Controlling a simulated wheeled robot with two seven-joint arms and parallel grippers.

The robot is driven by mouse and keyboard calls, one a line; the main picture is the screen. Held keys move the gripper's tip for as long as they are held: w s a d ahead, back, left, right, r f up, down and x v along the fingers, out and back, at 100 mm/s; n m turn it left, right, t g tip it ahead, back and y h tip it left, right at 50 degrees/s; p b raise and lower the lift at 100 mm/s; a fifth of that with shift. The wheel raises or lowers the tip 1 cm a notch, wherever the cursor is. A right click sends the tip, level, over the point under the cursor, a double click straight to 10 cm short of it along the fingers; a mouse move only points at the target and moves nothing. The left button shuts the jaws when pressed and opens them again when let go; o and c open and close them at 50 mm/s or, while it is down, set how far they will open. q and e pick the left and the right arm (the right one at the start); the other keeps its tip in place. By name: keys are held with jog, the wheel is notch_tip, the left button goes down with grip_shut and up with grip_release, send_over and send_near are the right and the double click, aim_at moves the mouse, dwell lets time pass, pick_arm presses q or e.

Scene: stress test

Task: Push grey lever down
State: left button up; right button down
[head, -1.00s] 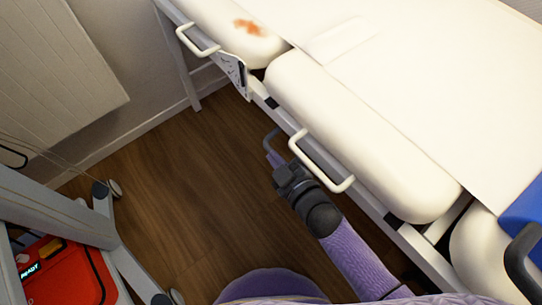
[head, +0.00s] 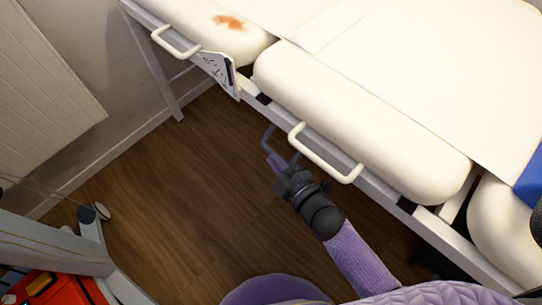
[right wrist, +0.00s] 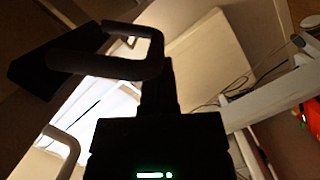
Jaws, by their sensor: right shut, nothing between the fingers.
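A bent grey bar (head: 266,139), which looks like the grey lever, shows beside the treatment couch's side, left of a white rail handle (head: 325,157). My right gripper (head: 285,167) is shut and empty just below and right of this bar, under the couch edge. In the right wrist view a dark rounded loop (right wrist: 105,66), probably the same bar, lies across the front of my gripper's dark silhouette. I cannot tell whether they touch. My left gripper is not in view.
The cream couch (head: 350,125) fills the upper right, with a marked white plate (head: 221,72) and another white handle (head: 176,44) on its side. A grey stand (head: 50,246) with a red case (head: 52,290) is at lower left. Wooden floor (head: 180,190) is free between.

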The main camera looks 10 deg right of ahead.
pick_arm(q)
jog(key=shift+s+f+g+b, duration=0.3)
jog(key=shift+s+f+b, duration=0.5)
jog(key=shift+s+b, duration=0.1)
pick_arm(e)
jog(key=shift+w+d+f+n, duration=0.25)
jog(key=shift+d+f+n, duration=0.15)
jog(key=shift+f, duration=0.2)
jog(key=shift+w+d+f+n, duration=0.2)
jog(key=shift+d+f+n, duration=0.05)
jog(key=shift+f+n, duration=0.3)
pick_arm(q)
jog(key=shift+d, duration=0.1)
pick_arm(e)
jog(key=shift+w+d+f, duration=0.1)
jog(key=shift+f, duration=0.05)
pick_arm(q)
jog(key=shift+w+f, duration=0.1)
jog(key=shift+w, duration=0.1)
